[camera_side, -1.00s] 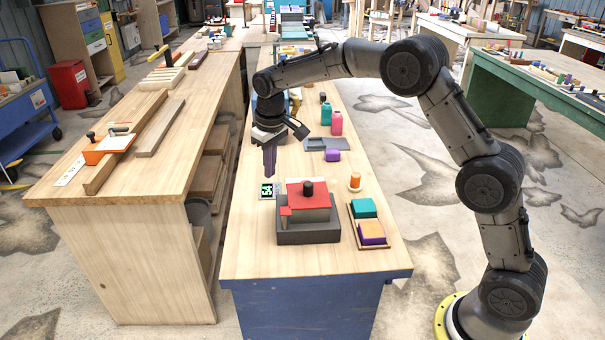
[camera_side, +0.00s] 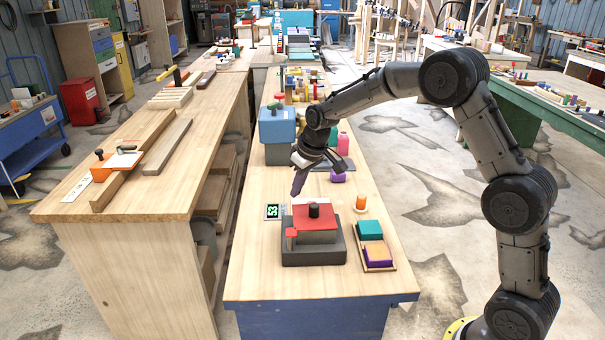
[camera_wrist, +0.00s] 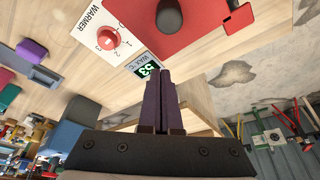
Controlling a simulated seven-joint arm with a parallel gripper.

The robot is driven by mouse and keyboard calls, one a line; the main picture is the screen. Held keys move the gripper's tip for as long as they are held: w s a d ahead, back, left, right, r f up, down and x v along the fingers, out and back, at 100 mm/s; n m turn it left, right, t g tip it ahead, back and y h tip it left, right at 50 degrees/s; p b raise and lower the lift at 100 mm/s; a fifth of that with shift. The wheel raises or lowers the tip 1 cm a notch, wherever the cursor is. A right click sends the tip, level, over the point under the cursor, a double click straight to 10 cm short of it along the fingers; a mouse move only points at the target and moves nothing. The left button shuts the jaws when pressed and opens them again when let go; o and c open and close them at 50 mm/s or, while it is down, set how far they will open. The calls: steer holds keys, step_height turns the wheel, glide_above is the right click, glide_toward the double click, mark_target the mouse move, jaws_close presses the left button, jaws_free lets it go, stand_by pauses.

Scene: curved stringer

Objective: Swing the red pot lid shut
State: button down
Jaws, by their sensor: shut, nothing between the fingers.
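The red pot lid (camera_side: 326,222) with its black knob (camera_side: 314,210) lies over the pot, a box set in a dark grey base (camera_side: 315,257). A small red tab (camera_side: 291,235) shows at its left front. I cannot tell whether the lid is fully down. In the wrist view the lid (camera_wrist: 205,35) and knob (camera_wrist: 170,16) fill the top, with the tab (camera_wrist: 240,19) at right. My gripper (camera_side: 296,193) is shut and empty, pointing down behind the lid's back left. In the wrist view its dark fingertips (camera_wrist: 167,72) sit below the lid's edge, seemingly apart from it.
A display reading 53 (camera_side: 272,211) lies left of the pot; the wrist view shows the warmer's red dial (camera_wrist: 107,38). An orange bottle (camera_side: 361,202) and a tray with teal (camera_side: 370,229) and purple-orange blocks (camera_side: 378,254) stand at right. A blue machine (camera_side: 277,125) stands behind.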

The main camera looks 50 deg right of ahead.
mark_target(304, 209)
steer(key=shift+s+f, duration=0.15)
steer(key=shift+s, duration=0.8)
steer(key=shift+s+f, duration=0.15)
steer(key=shift+s, duration=0.8)
